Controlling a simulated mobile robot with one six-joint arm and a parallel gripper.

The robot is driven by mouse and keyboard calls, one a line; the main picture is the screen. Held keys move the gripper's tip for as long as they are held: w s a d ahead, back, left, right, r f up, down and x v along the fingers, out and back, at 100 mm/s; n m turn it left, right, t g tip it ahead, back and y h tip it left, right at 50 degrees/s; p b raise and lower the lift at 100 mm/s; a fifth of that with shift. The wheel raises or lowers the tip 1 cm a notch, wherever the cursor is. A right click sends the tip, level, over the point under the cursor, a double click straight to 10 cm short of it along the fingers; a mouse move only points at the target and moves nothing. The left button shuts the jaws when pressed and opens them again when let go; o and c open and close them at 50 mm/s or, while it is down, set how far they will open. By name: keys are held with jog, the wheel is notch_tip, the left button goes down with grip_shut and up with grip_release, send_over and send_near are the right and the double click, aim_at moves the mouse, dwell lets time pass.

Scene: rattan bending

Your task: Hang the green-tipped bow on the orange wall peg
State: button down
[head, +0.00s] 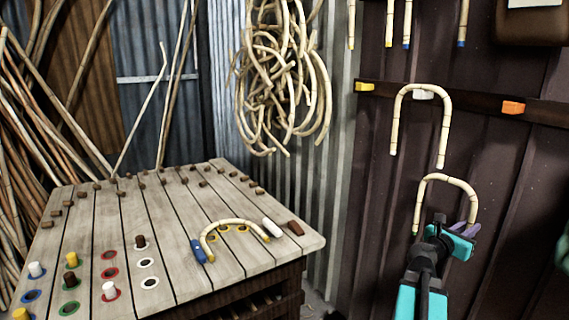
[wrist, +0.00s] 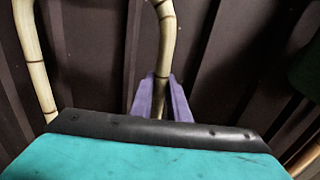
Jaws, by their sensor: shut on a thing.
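The green-tipped bow (head: 445,178) is a pale rattan arch, held upright with its curve on top and in front of the dark wall. Its left leg ends in a green tip (head: 415,231). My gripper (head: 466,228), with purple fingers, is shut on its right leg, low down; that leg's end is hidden. In the wrist view the purple fingers (wrist: 162,98) close around one leg (wrist: 165,45), and the other leg (wrist: 33,60) stands to the left. The orange wall peg (head: 513,107) is bare, on the dark rail above and right of the bow.
Another bow (head: 445,120) hangs on the white peg (head: 423,95), just above the held bow. A yellow peg (head: 364,87) is further left. A bow with a yellow tip (head: 235,222) lies on the wooden table (head: 190,215). The wall below the orange peg is clear.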

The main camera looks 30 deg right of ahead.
jog(key=shift+w+a, duration=0.15)
jog(key=shift+w, duration=0.6)
jog(key=shift+s, duration=0.15)
